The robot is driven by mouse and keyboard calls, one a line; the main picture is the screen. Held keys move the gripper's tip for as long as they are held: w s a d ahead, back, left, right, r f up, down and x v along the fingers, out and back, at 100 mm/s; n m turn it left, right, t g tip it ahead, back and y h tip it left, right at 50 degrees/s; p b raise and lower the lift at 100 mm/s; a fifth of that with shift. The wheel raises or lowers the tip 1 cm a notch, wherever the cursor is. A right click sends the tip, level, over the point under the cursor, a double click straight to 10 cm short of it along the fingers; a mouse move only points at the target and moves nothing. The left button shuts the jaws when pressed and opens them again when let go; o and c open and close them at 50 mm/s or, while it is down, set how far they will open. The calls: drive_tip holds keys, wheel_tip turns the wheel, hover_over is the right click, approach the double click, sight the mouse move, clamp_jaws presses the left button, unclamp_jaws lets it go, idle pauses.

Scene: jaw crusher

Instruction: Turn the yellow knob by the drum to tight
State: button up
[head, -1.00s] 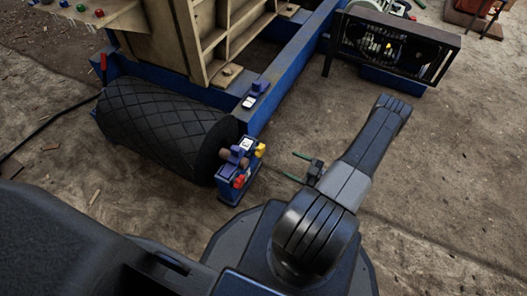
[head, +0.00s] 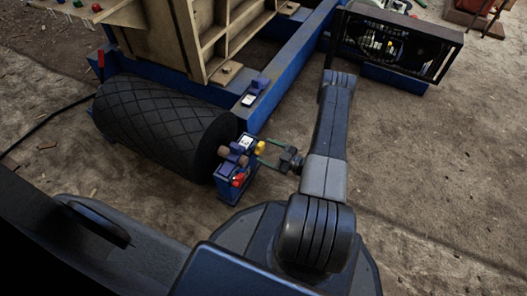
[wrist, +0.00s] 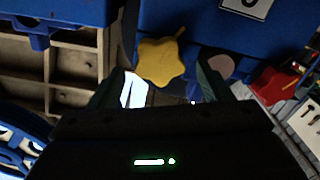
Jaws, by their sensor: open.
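The yellow knob (head: 260,147) is on the right side of a small blue control box (head: 228,190) beside the end of the black drum (head: 165,125). In the wrist view the knob (wrist: 160,62) is a lobed yellow piece on a blue surface. My gripper (head: 268,152) is open, its green fingers pointing left at the knob. In the wrist view the fingers (wrist: 157,85) stand to either side of the knob's line, with the knob beyond the gap. Contact cannot be told. No marking for tight is readable.
A red knob (head: 239,180) and brown knobs (head: 232,153) sit close by on the same box. A blue frame beam (head: 290,70) runs behind it. A caged unit (head: 390,45) stands at the back right.

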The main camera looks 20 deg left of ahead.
drive_tip(key=shift+w+a, duration=0.1)
drive_tip(key=shift+a, duration=1)
drive_tip(key=c, duration=1)
drive_tip(key=shift+m, duration=1.2)
drive_tip(key=o, duration=1)
drive_tip(key=shift+d, duration=0.15)
drive_tip(key=s+d+p, duration=0.1)
drive_tip(key=d+p, duration=0.2)
drive_tip(key=d, duration=1)
drive_tip(key=shift+d, duration=0.25)
